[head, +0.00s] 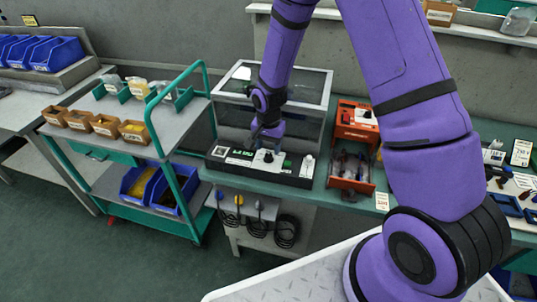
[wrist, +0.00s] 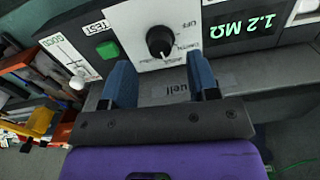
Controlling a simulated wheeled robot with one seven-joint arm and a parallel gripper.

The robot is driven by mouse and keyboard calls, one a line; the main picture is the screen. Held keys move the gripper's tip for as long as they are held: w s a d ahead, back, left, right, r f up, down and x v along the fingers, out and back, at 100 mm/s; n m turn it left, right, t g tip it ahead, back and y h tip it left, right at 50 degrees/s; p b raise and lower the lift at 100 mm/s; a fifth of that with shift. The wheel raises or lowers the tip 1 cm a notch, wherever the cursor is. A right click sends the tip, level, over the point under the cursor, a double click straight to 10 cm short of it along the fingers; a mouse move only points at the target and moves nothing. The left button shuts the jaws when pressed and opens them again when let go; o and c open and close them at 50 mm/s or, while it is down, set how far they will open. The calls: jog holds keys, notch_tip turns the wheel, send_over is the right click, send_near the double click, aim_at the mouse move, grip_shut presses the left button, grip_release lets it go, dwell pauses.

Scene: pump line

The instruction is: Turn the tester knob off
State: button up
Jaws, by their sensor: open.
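The tester (head: 258,169) is a long black unit on the bench in the head view. In the wrist view its white panel (wrist: 135,22) carries a round black knob (wrist: 160,42) with small lettering around it, including what looks like OFF at the upper right. A pale mark shows low on the knob, but its exact setting is hard to read. The display (wrist: 240,28) is lit green and reads 1.2 MΩ. My gripper (wrist: 159,62) is open, its two blue fingers to either side below the knob, apart from it.
A green button (wrist: 107,50) and a slider with a pale handle (wrist: 77,82) sit left of the knob. An orange rack (head: 356,125) is close on the right, a trolley (head: 180,130) on the left.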

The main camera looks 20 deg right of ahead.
aim_at(268, 155)
jog(key=shift+f, duration=2.15)
jog(key=c, duration=0.9)
